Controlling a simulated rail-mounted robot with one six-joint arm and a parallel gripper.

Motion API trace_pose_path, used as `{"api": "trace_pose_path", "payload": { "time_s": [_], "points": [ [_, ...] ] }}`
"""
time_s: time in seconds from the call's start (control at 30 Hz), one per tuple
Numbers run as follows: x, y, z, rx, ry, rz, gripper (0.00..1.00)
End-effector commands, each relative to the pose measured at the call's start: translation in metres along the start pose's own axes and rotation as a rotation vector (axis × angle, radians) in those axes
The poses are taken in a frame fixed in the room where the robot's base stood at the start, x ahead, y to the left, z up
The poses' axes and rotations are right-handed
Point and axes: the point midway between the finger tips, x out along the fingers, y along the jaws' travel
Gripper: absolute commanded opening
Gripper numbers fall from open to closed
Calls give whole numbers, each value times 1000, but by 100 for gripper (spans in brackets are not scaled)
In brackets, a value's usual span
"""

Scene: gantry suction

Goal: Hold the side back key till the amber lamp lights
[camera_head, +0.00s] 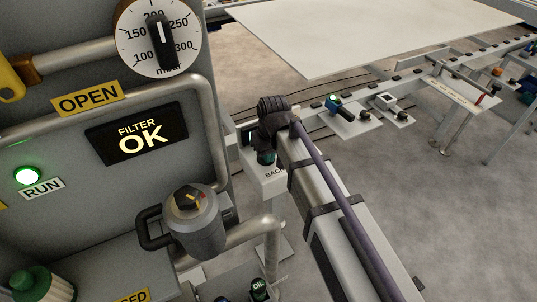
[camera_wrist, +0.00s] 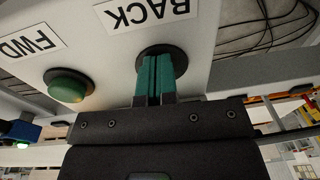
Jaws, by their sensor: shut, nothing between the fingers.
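In the wrist view, the BACK label (camera_wrist: 150,12) appears upside down on a pale control box (camera_wrist: 95,45). The back key's round dark collar (camera_wrist: 178,52) shows behind my fingertips, which cover the key itself. My gripper (camera_wrist: 162,62) is shut and empty, its teal fingers side by side and their tips at the collar. I cannot tell how far the key is pressed. In the head view, my gripper (camera_head: 266,158) points down at the box, just above its BACK label (camera_head: 272,174). I see no lit amber lamp in either view.
A green button (camera_wrist: 67,85) sits beside the back key, by the FWD label (camera_wrist: 32,42). In the head view, a green RUN lamp (camera_head: 27,175) is lit and a display (camera_head: 138,134) reads FILTER OK. A grey canister (camera_head: 194,220) stands left of my arm.

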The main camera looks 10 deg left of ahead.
Motion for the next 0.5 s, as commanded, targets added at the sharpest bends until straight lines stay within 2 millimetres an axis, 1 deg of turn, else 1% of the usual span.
{"api": "trace_pose_path", "payload": {
  "time_s": [0.03,0.4,0.5],
  "points": [
    [2,0,-4,-1,7,0,0],
    [2,0,-4,-1,6,0,0],
    [-1,0,-3,-1,7,0,0]
  ]
}}
